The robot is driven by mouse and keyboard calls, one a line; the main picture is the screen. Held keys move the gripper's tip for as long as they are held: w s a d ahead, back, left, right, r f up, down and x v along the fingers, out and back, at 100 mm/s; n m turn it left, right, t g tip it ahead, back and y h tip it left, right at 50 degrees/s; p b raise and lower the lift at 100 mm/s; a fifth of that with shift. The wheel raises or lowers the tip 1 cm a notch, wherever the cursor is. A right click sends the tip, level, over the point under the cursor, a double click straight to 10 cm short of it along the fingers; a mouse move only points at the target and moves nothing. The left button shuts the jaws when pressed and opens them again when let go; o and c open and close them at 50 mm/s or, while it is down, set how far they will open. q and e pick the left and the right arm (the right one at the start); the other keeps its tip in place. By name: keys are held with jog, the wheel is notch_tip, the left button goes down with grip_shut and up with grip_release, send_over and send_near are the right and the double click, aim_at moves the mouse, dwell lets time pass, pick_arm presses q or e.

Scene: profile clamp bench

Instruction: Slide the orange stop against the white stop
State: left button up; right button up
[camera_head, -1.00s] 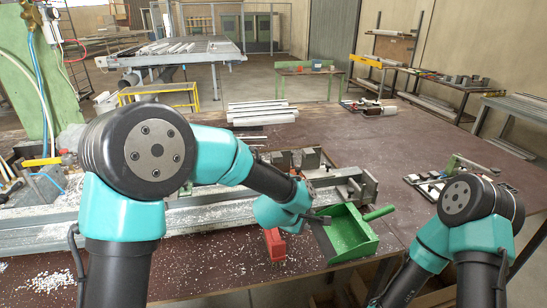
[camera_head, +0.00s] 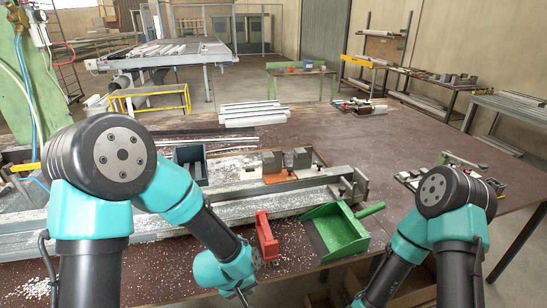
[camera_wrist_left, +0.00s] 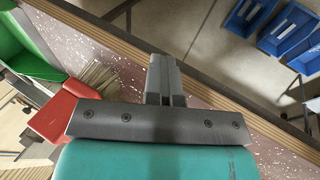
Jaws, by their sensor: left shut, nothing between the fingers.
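The orange stop (camera_head: 277,178) is a low orange base among grey blocks, behind the metal rail in the head view. A small pale piece just left of it may be the white stop (camera_head: 249,171); I cannot tell whether they touch. My left gripper (camera_head: 243,296) points down at the bench's front edge, well in front of both stops. In the left wrist view its fingers (camera_wrist_left: 163,78) are together and empty, over the bench edge. Neither stop shows clearly there. My right arm stands at the right, but its gripper is out of the picture.
A red brush (camera_head: 266,238) stands right of my left wrist, beside a green dustpan (camera_head: 336,230). A long metal profile (camera_head: 235,208) runs across the bench before the stops. A dark bin (camera_head: 190,163) stands to their left.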

pick_arm(q)
jog(key=o, duration=0.4)
jog(key=shift+n+g+y, duration=0.4)
jog(key=shift+g, duration=0.3)
jog(key=s+a+f, duration=0.1)
jog(key=a+f, duration=0.1)
jog(key=s+a+f, duration=0.2)
jog(key=a+f, duration=0.1)
jog(key=s+a+f, duration=0.2)
jog(key=f, duration=0.1)
jog(key=shift+a+f, duration=0.25)
jog(key=shift+a, duration=0.15)
jog(key=shift+c, duration=0.2)
jog(key=s+a+f+m, duration=0.2)
jog(key=s+a+f, duration=0.3)
jog(key=a+f, duration=0.2)
jog(key=shift+f+m+g, duration=0.3)
jog(key=shift+f+g, duration=0.1)
jog(key=shift+f, duration=0.1)
jog(key=shift+a, duration=0.1)
